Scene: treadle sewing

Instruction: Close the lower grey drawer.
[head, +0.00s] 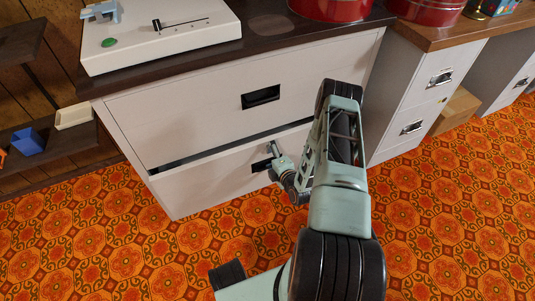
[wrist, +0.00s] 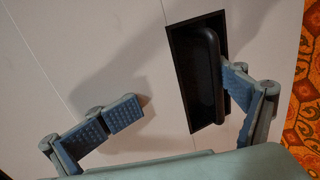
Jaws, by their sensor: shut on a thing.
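The lower grey drawer (head: 208,188) is in the wide cabinet in the head view. It stands out a little, with a dark gap along its top edge. My gripper (head: 272,163) is at its front, at the black recessed handle (wrist: 206,75). The right blue pad is against the handle's right side in the recess. The left finger is bent near the drawer front, and its contact with the handle does not show.
The upper drawer (head: 190,107) looks shut. The patterned orange floor (head: 130,250) in front is clear.

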